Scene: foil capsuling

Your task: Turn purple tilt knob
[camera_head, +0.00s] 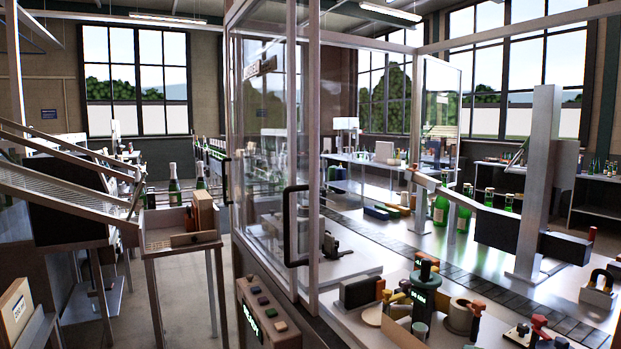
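I cannot make out a purple tilt knob in the head view. Neither of my grippers is in view.
A glass door with a black handle (289,226) and its metal posts stand in the middle. A button panel (262,312) is below it. Green bottles (441,206) stand by the conveyor (400,244). A wooden box stand (180,240) and a sloping rack (60,190) are at left.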

